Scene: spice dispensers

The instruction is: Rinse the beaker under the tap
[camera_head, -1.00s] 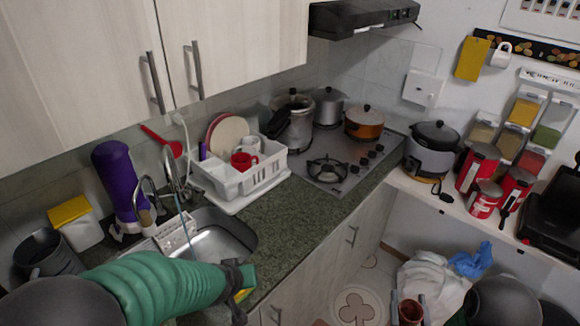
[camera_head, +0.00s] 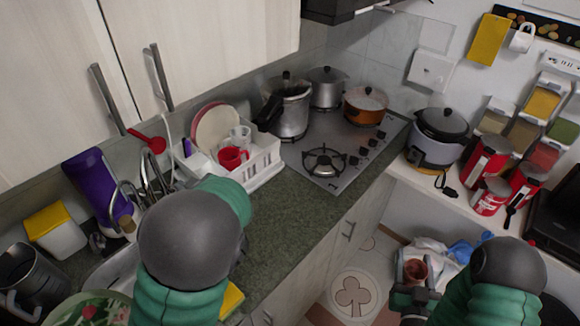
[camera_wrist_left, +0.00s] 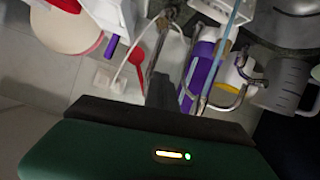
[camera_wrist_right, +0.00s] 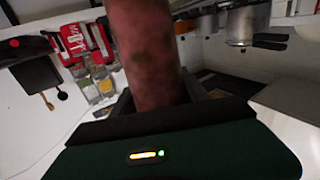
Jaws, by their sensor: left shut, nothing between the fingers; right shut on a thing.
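The beaker (camera_head: 416,268) is a reddish-brown cylinder. My right gripper (camera_head: 413,284) is shut on it at the right of the head view, in front of the counter and away from the sink. The beaker also fills the top middle of the right wrist view (camera_wrist_right: 146,50). The metal tap (camera_head: 151,172) has curved tubes and stands behind the sink. My left gripper (camera_wrist_left: 160,92) is shut and empty, close to the tap tubes (camera_wrist_left: 184,72); contact is unclear. My left arm hides its fingers in the head view. A thin blue streak, like water, shows in the left wrist view.
The sink (camera_head: 104,272) is mostly hidden by my left arm. A purple bottle (camera_head: 97,180) stands beside the tap. A dish rack (camera_head: 262,163) with a red mug (camera_head: 232,157) is to its right.

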